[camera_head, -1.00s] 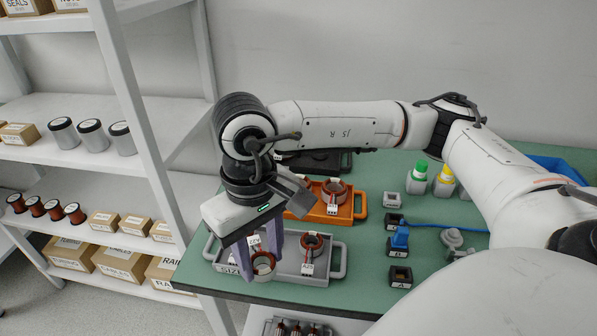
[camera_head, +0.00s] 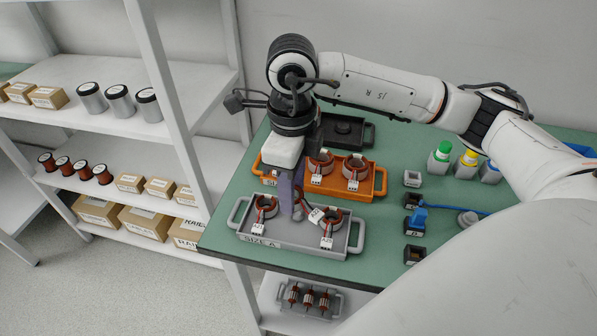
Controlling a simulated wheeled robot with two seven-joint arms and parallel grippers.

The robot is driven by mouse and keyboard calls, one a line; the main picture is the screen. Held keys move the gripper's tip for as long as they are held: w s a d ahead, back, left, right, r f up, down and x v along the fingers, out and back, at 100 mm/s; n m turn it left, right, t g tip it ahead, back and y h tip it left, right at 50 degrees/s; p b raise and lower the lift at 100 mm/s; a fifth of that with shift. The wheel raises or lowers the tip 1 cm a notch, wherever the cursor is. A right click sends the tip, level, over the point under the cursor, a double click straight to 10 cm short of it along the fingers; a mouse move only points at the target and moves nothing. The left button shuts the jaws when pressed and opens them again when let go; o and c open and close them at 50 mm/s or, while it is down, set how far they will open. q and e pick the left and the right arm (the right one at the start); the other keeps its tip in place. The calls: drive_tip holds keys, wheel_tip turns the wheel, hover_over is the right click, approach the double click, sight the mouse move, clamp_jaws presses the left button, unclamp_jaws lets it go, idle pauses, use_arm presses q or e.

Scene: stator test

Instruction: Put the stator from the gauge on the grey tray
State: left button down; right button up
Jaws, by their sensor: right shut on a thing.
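The grey tray (camera_head: 290,240), marked SIZE A, lies at the front left of the green table. One copper-wound stator (camera_head: 266,206) sits in its left part and another stator (camera_head: 328,223) in its right part, both with white tags. My right gripper (camera_head: 292,208) points down over the tray, between these two. It is shut on a stator that its fingers mostly hide; a white tag (camera_head: 316,215) on wires shows beside the fingertips. I cannot tell whether this stator touches the tray. My left gripper is not in view.
An orange tray (camera_head: 367,193) with stators lies behind, and a black tray (camera_head: 368,134) farther back. Shelves (camera_head: 110,115) stand at left.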

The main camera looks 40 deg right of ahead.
sight(298, 195)
drive_tip(key=m, duration=0.3)
drive_tip(key=d+m, duration=0.1)
drive_tip(key=m, duration=0.3)
drive_tip(key=w+d+m+p, duration=0.1)
drive_tip(key=m, duration=0.2)
drive_tip(key=shift+r+m, duration=0.2)
drive_tip(key=shift+m, duration=0.2)
drive_tip(key=shift+f+b, duration=1.7)
drive_tip(key=shift+f, duration=0.7)
drive_tip(key=shift+f, duration=0.2)
drive_tip(key=shift+f+b, duration=0.85)
drive_tip(key=shift+f, duration=0.25)
drive_tip(key=o, duration=1)
